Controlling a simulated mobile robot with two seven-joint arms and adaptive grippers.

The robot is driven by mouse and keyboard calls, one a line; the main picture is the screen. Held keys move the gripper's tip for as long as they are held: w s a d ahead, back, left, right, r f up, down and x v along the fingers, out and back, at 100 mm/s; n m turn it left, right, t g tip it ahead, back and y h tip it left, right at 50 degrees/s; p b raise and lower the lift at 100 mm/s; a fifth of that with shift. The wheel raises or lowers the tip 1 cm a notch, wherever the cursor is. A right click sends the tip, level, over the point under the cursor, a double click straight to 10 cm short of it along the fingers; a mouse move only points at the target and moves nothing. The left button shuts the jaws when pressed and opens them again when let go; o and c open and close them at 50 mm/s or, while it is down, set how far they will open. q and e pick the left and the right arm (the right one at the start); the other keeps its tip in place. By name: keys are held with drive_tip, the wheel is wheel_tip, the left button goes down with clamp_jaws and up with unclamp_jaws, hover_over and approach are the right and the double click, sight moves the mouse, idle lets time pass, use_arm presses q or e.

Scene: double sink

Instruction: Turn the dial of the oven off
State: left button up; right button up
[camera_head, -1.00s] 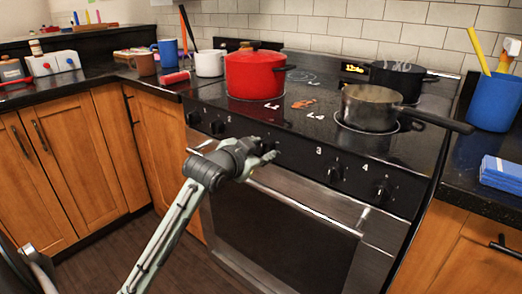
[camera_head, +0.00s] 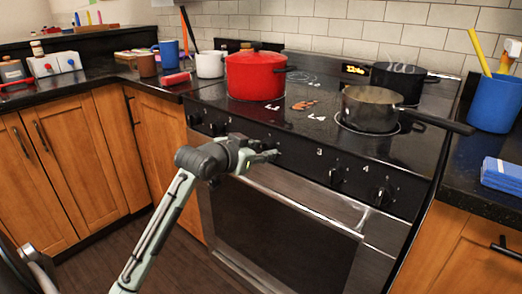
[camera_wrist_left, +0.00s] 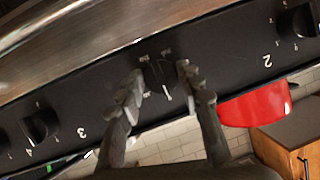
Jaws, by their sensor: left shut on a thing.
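The black oven dial (camera_wrist_left: 160,74) sits on the black front panel, between the knobs numbered 2 and 3. In the wrist view it lies between the two fingertips of my left gripper (camera_wrist_left: 160,82), with small white marks around it. In the head view my left gripper (camera_head: 274,155) reaches in from the lower left to the panel above the oven door (camera_head: 285,225), its fingers shut on the dial. The gripper mostly hides the dial there. My right gripper is not in view.
Knob 3 (camera_head: 336,176) and knob 4 (camera_head: 382,194) stick out to the right. A red pot (camera_head: 255,76) and a steel saucepan (camera_head: 370,108) stand on the stovetop. The saucepan's handle (camera_head: 440,122) juts over the right edge. The floor before the oven is clear.

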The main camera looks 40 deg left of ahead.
use_arm(q)
drive_tip(key=o, duration=1.2)
drive_tip(key=shift+c, duration=0.2)
drive_tip(key=v, duration=1.2)
drive_tip(key=shift+f, duration=0.1)
